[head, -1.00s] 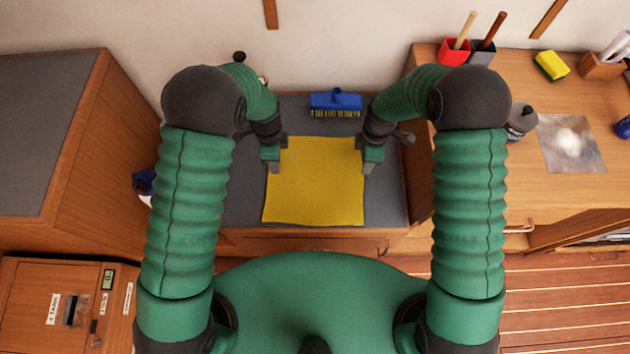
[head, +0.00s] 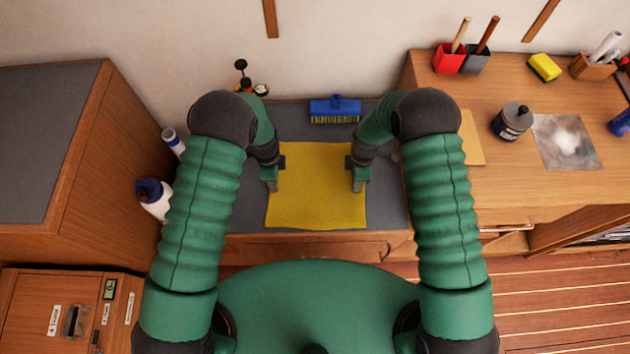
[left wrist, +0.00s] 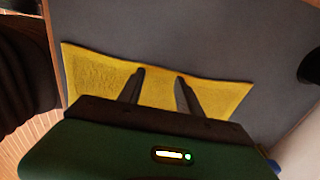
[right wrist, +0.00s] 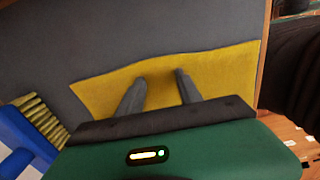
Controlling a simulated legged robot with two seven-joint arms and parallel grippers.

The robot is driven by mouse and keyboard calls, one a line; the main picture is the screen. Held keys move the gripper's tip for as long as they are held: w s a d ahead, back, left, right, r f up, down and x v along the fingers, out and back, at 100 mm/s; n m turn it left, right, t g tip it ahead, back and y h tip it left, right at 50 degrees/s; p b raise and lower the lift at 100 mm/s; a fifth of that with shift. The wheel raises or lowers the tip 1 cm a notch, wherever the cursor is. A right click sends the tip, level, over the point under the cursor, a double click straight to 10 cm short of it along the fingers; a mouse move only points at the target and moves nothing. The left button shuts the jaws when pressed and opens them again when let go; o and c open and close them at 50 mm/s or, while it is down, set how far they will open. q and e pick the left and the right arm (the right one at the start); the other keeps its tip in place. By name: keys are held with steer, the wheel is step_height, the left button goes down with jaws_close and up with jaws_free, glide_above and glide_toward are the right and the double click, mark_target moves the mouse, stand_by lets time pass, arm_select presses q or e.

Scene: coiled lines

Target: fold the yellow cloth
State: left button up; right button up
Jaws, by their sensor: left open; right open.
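The yellow cloth (head: 316,190) lies flat and spread out on the grey worktop in the head view. My left gripper (head: 271,186) is open at the cloth's left edge. My right gripper (head: 359,186) is open over the cloth's right edge. In the left wrist view the open fingers (left wrist: 158,83) reach over the cloth (left wrist: 100,72), with its edge just past their tips. In the right wrist view the open fingers (right wrist: 161,78) also overlie the cloth (right wrist: 225,75). Neither gripper holds anything. I cannot tell whether the fingertips touch the cloth.
A blue brush (head: 335,110) lies behind the cloth against the wall. White bottles with blue caps (head: 154,197) stand left of the worktop. A higher wooden counter (head: 500,180) at the right holds a dark bottle (head: 512,121) and a yellow sponge (head: 544,67). A tall cabinet (head: 100,160) bounds the left.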

arm_select(q)
steer(key=shift+d, duration=0.1)
steer(key=shift+c, duration=0.3)
arm_select(e)
steer(key=shift+d+f, duration=0.15)
steer(key=shift+c, duration=0.3)
arm_select(q)
steer(key=shift+c, duration=0.7)
arm_select(e)
steer(key=shift+d, duration=0.1)
steer(key=shift+c, duration=0.7)
arm_select(q)
jaws_close()
arm_select(e)
jaws_close()
